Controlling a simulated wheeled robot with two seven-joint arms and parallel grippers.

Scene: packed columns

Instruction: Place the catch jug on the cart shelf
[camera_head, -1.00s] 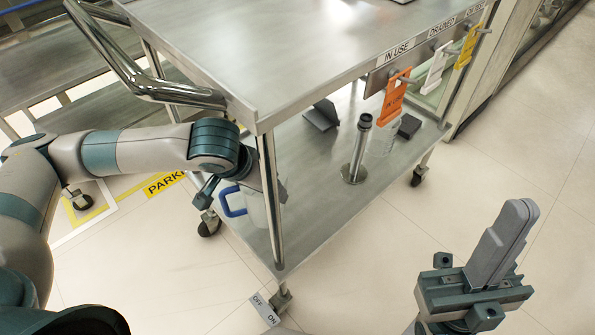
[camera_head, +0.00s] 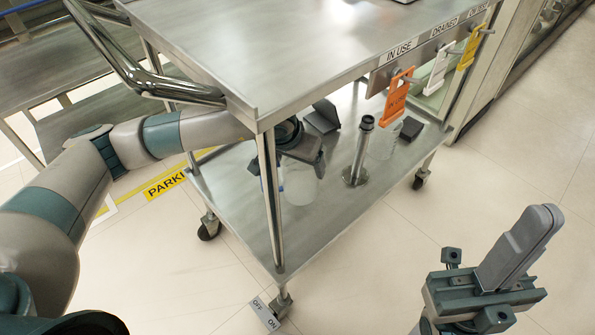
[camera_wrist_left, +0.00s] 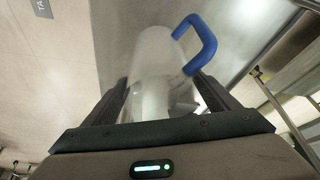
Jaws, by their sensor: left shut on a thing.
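The catch jug (camera_head: 301,187) is a translucent white vessel with a blue handle. In the head view it is over the left part of the cart's lower shelf (camera_head: 318,222), partly behind the front post. I cannot tell whether its base touches the shelf. My left gripper (camera_head: 304,160) reaches in under the cart top and is shut on the jug. In the left wrist view the jug (camera_wrist_left: 153,70) sits between the two fingers, with its blue handle (camera_wrist_left: 204,45) at the right. My right gripper (camera_head: 538,222) is shut and empty, over the floor at the lower right.
The steel cart top (camera_head: 270,45) is just above my left forearm. A vertical post (camera_head: 270,205) stands at the front corner. On the lower shelf are an upright metal post (camera_head: 359,150), a clear container (camera_head: 384,140) and dark brackets. Orange, white and yellow tags hang at the right.

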